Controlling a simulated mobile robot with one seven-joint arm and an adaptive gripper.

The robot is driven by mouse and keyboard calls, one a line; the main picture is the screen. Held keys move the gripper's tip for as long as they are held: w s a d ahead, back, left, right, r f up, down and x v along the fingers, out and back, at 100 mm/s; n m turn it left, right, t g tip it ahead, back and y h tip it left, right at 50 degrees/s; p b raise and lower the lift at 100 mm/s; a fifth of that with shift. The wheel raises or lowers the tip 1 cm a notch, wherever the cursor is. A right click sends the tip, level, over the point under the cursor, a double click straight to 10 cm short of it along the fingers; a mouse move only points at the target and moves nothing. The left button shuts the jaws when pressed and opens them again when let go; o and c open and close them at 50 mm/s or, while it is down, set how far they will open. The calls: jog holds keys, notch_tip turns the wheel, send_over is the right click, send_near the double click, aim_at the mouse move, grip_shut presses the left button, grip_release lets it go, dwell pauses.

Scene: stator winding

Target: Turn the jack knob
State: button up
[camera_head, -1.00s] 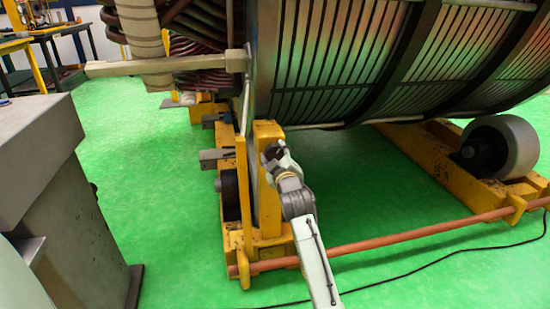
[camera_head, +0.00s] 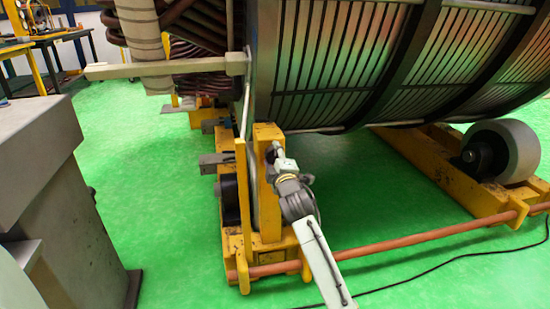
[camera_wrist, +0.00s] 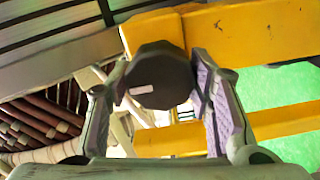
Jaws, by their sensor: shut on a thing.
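The jack knob (camera_wrist: 158,80) is a dark, many-sided knob with a small pale mark on its face. In the wrist view it sits between the two purple-padded fingers of my gripper (camera_wrist: 162,66), which are shut on it from both sides. In the head view my gripper (camera_head: 277,155) is at the top of the yellow post of the stand, beside the big stator (camera_head: 340,60). The knob is small and mostly hidden by the gripper there.
The yellow stand (camera_head: 268,205) is below my gripper. An orange-brown rod (camera_head: 420,240) runs low across to the right frame, which bears a grey roller (camera_head: 510,150). A grey block (camera_head: 40,130) stands at left. Green floor (camera_head: 390,200) is open between the frames.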

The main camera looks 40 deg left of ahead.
dwell(0.3)
jog(key=o, duration=1.1)
jog(key=shift+o, duration=0.2)
jog(key=v, duration=1.2)
